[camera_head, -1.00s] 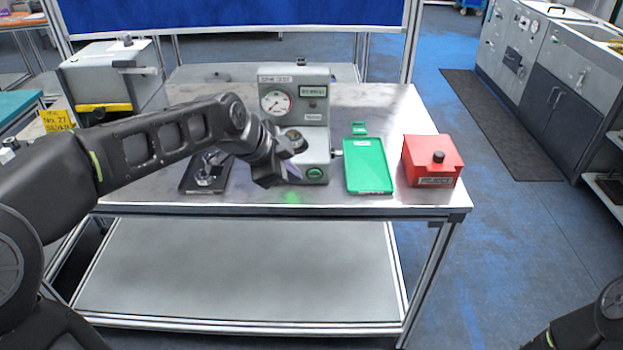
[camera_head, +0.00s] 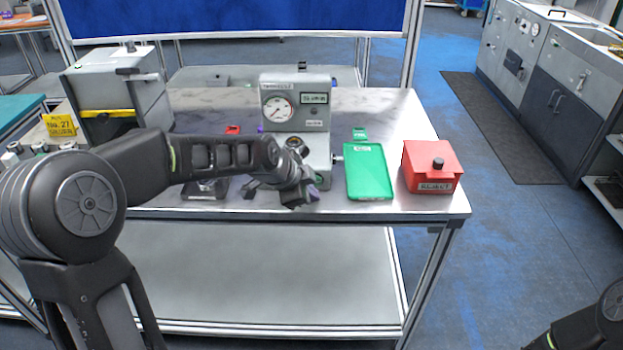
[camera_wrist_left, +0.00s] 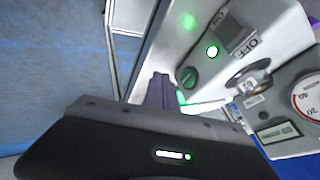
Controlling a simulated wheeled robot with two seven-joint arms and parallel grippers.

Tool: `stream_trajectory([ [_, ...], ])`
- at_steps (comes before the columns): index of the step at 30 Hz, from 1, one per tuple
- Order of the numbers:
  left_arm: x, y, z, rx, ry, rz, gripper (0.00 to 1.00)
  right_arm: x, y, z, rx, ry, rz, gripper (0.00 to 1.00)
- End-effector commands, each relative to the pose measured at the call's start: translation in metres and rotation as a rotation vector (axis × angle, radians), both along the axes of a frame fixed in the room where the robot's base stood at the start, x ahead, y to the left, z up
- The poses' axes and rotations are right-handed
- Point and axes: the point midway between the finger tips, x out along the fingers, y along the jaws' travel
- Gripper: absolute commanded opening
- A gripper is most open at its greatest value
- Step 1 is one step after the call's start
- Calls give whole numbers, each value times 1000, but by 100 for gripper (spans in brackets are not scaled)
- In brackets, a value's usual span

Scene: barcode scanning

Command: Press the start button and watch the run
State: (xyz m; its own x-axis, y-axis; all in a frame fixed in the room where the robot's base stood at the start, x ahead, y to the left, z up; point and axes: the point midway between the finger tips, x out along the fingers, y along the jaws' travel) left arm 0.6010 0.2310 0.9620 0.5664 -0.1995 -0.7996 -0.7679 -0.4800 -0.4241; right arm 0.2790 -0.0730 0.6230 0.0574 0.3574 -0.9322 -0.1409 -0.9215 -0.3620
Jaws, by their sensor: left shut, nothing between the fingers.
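A grey test machine (camera_head: 295,92) with a round dial gauge (camera_head: 277,107) stands on the bench. In the left wrist view, its front carries a round green button (camera_wrist_left: 188,77), a small lit green lamp (camera_wrist_left: 212,51) and a panel marked OFF (camera_wrist_left: 243,41). My left gripper (camera_head: 303,198) is at the machine's lower front and hides the button in the head view. In the left wrist view, its shut, empty fingers (camera_wrist_left: 160,90) are close to the green button. I cannot tell whether they touch it. My right gripper is out of view.
A green tray (camera_head: 369,172) and a red box marked REJECT (camera_head: 431,166) stand to the machine's right on the metal bench (camera_head: 405,110). A black fixture (camera_head: 205,190) sits to its left, partly behind my arm. A grey cabinet (camera_head: 115,88) stands at the back left.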

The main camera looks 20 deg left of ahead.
Motion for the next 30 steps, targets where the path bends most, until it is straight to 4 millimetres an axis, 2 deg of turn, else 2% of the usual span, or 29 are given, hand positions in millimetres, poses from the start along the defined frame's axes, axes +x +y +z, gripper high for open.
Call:
stream_trajectory([
  [3,19,6,2,-1,0,2,0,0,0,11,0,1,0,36],
  [9,36,12,0,-1,0,1,0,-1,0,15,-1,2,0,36],
  [20,39,13,0,0,-1,0,0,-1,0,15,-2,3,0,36],
  [26,45,15,-5,1,-5,-1,0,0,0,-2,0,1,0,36],
  [30,47,16,0,1,-4,2,0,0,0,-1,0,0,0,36],
])
